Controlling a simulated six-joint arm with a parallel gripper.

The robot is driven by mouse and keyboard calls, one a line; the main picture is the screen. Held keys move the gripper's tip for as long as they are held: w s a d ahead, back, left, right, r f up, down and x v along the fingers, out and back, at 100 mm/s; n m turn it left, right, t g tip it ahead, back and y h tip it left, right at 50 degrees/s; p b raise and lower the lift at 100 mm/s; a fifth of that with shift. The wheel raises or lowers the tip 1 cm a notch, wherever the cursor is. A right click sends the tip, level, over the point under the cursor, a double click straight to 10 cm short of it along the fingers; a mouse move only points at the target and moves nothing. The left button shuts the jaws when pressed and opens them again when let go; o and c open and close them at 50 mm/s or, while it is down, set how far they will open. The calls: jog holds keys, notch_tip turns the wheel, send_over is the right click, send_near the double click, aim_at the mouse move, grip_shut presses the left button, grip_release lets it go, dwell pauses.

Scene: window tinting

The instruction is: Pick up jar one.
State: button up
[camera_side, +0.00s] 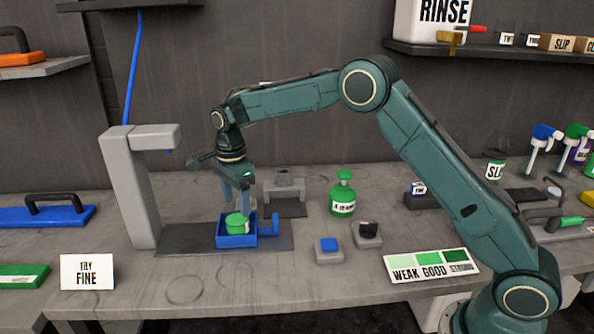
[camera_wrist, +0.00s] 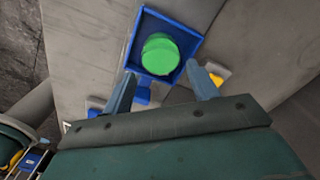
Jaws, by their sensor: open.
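A small jar with a green lid (camera_side: 236,220) stands upright in a blue square tray (camera_side: 236,241) on the bench. No number can be read on it. My gripper (camera_side: 240,208) is over the tray with its fingers pointing down, and its tips look close to the jar. In the wrist view the round green lid (camera_wrist: 160,54) sits inside the blue tray (camera_wrist: 137,36). My open fingers (camera_wrist: 160,82) lie on either side below it in the picture, with nothing between them. Whether they touch the jar cannot be told.
A grey post with an overhanging arm (camera_side: 130,190) stands just left of the tray. Right of it are a blue-topped block (camera_side: 328,250), a black-topped block (camera_side: 367,235) and a green pump bottle (camera_side: 343,195). A WEAK/GOOD colour card (camera_side: 431,266) lies near the front edge.

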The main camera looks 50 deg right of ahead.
aim_at(238, 220)
jog(key=shift+f, duration=0.55)
jog(key=shift+f, duration=0.1)
jog(key=shift+f, duration=2.5)
jog(key=shift+c, duration=0.5)
jog(key=c, duration=0.6)
